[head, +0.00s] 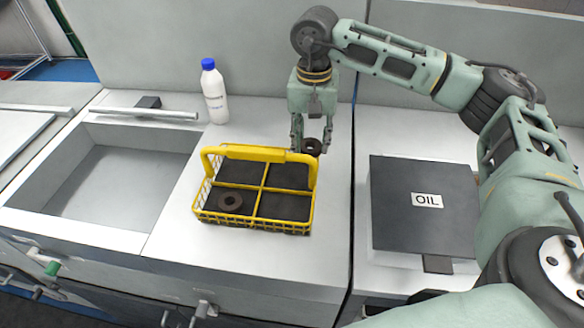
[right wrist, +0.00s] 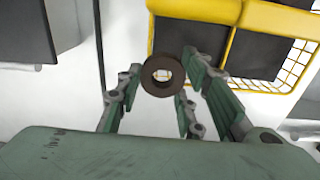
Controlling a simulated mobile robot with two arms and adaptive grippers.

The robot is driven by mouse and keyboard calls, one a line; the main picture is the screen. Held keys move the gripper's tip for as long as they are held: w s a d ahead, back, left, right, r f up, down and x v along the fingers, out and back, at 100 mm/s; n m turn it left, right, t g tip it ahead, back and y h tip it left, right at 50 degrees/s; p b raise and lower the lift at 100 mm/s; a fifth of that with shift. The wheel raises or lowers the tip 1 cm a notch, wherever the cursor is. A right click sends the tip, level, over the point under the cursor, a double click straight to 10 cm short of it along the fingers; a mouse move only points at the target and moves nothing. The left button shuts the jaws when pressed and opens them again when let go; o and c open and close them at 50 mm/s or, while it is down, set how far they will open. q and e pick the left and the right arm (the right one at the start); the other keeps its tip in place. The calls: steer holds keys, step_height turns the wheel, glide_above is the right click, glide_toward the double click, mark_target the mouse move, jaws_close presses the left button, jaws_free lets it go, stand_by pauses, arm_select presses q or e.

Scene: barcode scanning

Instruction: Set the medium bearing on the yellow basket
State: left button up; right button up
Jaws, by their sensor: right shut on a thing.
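The yellow basket (head: 312,210) stands on the light worktop in the head view, with four dark-floored compartments and a raised handle along its far side. Its yellow edge shows at the top right of the right wrist view (right wrist: 232,50). My left gripper is out of view.
A white bottle with a blue cap (head: 213,92) stands at the back. An empty sunken sink (head: 110,180) is left of the basket. A dark box labelled OIL (head: 410,230) lies to the right. The worktop between basket and box is clear.

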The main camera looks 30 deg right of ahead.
mark_target(291, 177)
steer(key=shift+w+a+f, duration=0.3)
steer(key=shift+a+f, duration=0.4)
steer(key=shift+a, duration=0.2)
steer(key=a, duration=0.2)
steer(key=shift+s+a+f+b, duration=0.2)
steer(key=shift+a+f+b, duration=0.1)
steer(key=shift+a, duration=0.1)
steer(key=shift+w+a+f, duration=0.25)
steer(key=shift+a+f, duration=0.05)
steer(key=shift+f, duration=0.1)
step_height(291, 177, down, 4)
steer(key=shift+d+r+b, duration=0.1)
steer(key=shift+r+b, duration=0.1)
steer(key=shift+b, duration=0.85)
steer(key=shift+f, duration=0.25)
steer(key=o, duration=0.9)
steer(key=shift+c, duration=0.2)
steer(key=o, duration=0.4)
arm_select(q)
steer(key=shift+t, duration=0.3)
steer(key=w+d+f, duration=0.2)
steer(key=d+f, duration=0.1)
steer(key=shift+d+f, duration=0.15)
arm_select(e)
steer(key=shift+r, duration=0.1)
